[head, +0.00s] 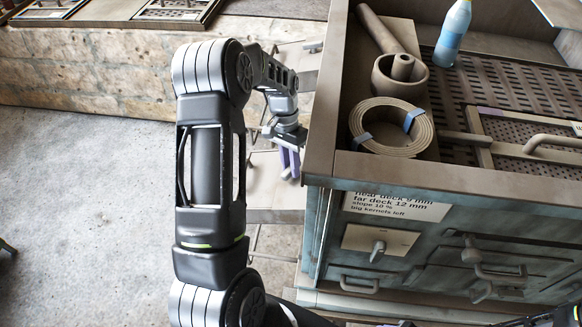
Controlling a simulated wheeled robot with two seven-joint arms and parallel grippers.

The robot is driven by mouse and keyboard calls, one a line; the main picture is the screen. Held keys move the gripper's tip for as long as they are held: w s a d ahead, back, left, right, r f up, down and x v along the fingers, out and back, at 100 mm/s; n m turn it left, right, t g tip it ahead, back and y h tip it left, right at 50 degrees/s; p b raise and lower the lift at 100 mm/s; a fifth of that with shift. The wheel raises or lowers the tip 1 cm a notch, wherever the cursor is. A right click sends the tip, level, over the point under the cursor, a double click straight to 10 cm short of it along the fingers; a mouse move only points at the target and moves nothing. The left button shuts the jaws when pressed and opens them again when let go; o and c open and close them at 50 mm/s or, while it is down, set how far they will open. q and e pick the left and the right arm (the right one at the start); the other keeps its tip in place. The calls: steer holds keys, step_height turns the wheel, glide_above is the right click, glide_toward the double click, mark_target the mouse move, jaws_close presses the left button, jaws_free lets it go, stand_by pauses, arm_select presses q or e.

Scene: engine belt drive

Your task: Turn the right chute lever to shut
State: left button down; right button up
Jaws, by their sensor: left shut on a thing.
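My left gripper (290,164) hangs beside the left end of the grey-green machine (312,225), over the pale metal chutes (270,186). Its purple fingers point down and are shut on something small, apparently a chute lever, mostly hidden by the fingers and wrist. The lever's angle cannot be read. A small bluish grip (313,46) shows farther up at the upper chute, apart from my gripper. Only a dark and purple sliver, perhaps my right gripper (398,324), shows at the bottom edge.
The machine top holds a coil of belt (391,127) with blue ties, a round pot (400,74) and a blue bottle (453,32). Knobs and handles stick out of its front.

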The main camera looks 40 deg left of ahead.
arm_select(q)
steer(key=n+h+b, duration=0.1)
steer(key=n, duration=0.5)
steer(key=shift+a, duration=0.1)
steer(key=shift+h, duration=0.3)
steer(key=c, duration=1.3)
jaws_free()
steer(key=b+v, duration=0.1)
steer(key=v, duration=0.7)
steer(key=shift+s, duration=0.1)
steer(key=shift+f, duration=0.1)
